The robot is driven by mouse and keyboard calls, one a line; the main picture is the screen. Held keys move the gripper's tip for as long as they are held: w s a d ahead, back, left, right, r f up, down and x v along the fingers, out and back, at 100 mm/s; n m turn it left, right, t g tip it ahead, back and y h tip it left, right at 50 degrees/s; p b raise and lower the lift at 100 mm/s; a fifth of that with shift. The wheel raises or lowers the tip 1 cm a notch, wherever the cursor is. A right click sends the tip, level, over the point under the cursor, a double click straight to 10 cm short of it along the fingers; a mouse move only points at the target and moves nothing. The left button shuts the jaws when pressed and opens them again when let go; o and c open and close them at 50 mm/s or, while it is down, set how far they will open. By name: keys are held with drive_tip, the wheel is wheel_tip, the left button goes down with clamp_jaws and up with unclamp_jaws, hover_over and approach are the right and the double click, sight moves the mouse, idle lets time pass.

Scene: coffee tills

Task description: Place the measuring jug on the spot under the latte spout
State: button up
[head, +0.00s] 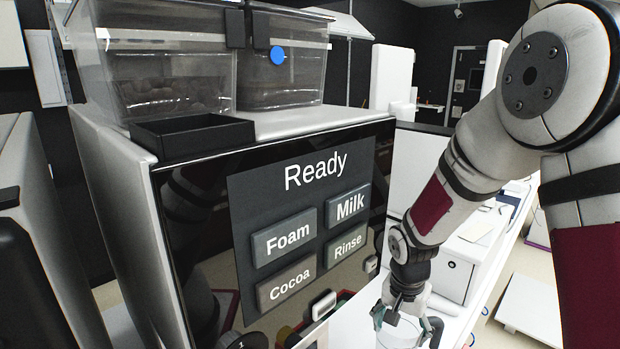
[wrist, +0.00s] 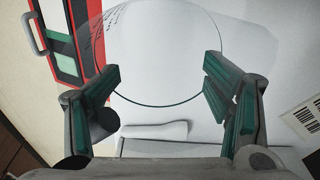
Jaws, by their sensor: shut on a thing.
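The measuring jug (head: 400,335) is clear and see-through, at the bottom edge of the head view, its lower part cut off. My gripper (head: 407,322) is shut on it, with a dark green finger on each side. In the wrist view the jug (wrist: 165,50) shows as a round clear outline with faint dark markings, between the green-padded fingers of my gripper (wrist: 160,82). The coffee machine (head: 135,215) stands left of my gripper, its screen (head: 300,215) reading Ready, Foam, Milk, Cocoa and Rinse. No spout labelled latte and no spot under it can be made out.
Clear bean hoppers (head: 180,75) and a black tray (head: 193,134) sit on top of the machine. White handles or knobs (head: 323,305) jut out low on its front. In the wrist view a red-edged item (wrist: 62,45) and a barcode label (wrist: 303,118) lie below.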

drive_tip(key=n, duration=0.1)
drive_tip(key=f+n, duration=0.1)
drive_tip(key=n, duration=0.1)
drive_tip(key=s+n, duration=0.1)
drive_tip(key=n, duration=0.1)
drive_tip(key=shift+a+f+y, duration=0.15)
drive_tip(key=shift+f+y, duration=0.15)
drive_tip(key=shift+s+f+n, duration=0.1)
drive_tip(key=shift+f+n, duration=0.1)
drive_tip(key=shift+n, duration=0.9)
